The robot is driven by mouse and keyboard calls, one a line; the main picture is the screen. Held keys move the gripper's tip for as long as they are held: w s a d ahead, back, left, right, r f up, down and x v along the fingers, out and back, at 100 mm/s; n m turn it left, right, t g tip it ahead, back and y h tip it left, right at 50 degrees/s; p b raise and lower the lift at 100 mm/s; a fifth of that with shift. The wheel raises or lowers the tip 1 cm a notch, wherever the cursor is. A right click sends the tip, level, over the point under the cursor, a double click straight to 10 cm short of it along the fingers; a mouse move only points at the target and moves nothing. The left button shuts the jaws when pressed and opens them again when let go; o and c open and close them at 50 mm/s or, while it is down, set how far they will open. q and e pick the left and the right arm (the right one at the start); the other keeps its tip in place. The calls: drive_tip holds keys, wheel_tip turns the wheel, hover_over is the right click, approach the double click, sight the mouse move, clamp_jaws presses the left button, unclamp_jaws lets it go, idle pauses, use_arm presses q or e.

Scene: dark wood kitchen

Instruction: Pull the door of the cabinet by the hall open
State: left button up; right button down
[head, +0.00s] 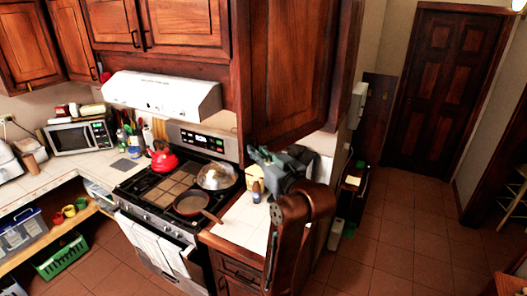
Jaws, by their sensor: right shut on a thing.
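The cabinet by the hall is the dark wood upper cabinet to the right of the range hood, and its door (290,65) faces me. The door's lower edge slants away from the line of the neighbouring cabinet fronts, so it looks partly open; how far I cannot tell. My right gripper (257,153) is at the door's lower left corner, shut on what looks like the door's handle. The handle is hidden by the gripper and edge. My right arm rises from the bottom of the picture in front of the counter. My left gripper is not in view.
Below are a white counter (240,226) and a stove with a red kettle (163,161), a lidded pan (216,176) and a frying pan (192,205). The range hood (160,94) juts out at left. Tiled floor (400,250) is clear at right, towards a dark door (445,85).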

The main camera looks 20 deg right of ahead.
drive_tip(key=shift+s+r, duration=0.1)
drive_tip(key=shift+s, duration=0.05)
drive_tip(key=shift+d, duration=0.1)
drive_tip(key=c, duration=2.1)
unclamp_jaws()
